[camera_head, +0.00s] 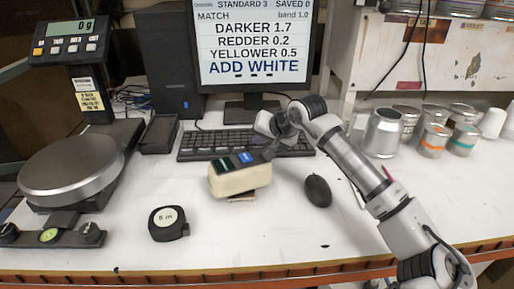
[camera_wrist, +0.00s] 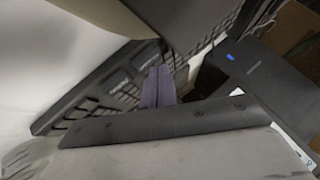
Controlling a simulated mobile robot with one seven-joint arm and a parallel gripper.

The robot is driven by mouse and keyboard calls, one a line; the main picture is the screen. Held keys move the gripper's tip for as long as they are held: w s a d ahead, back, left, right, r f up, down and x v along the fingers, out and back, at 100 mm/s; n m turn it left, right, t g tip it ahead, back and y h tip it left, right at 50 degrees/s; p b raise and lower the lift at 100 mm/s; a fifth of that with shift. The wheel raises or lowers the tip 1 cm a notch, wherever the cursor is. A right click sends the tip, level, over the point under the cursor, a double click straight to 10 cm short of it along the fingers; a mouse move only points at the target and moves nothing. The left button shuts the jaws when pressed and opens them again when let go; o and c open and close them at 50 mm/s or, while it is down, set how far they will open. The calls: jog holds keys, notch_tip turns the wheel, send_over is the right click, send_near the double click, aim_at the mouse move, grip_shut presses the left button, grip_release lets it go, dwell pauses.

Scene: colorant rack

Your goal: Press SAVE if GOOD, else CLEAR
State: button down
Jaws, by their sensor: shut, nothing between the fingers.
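The monitor (camera_head: 252,45) reads STANDARD 3, SAVED 0, MATCH, band 1.0, then DARKER 1.7, REDDER 0.2, YELLOWER 0.5 and ADD WHITE. The word GOOD does not show on it. A cream box-shaped device (camera_head: 240,181) stands on the bench in front of the keyboard. Its top has a blue button (camera_head: 246,157) and a dark green part (camera_head: 222,164); their labels are too small to read. My gripper (camera_head: 267,154) is shut and empty, at the device's upper right. Whether it touches the device I cannot tell. Its fingers show in the wrist view (camera_wrist: 158,88).
The keyboard (camera_head: 200,145) lies behind the device and the mouse (camera_head: 318,190) to its right. A tape measure (camera_head: 168,223) lies front left. A round scale (camera_head: 72,168) stands at left, its display (camera_head: 70,28) reading 0 g. Several cans (camera_head: 383,133) stand at right. The front bench is mostly clear.

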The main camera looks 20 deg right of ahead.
jog(key=shift+a+f+b, duration=0.25)
jog(key=shift+f+b, duration=0.3)
jog(key=shift+f, duration=0.3)
jog(key=shift+r, duration=0.1)
dwell(0.7)
jog(key=shift+w+r, duration=0.25)
jog(key=shift+r, duration=0.5)
jog(key=shift+r, duration=0.4)
jog(key=shift+r+p, duration=0.85)
jog(key=shift+r, duration=1.3)
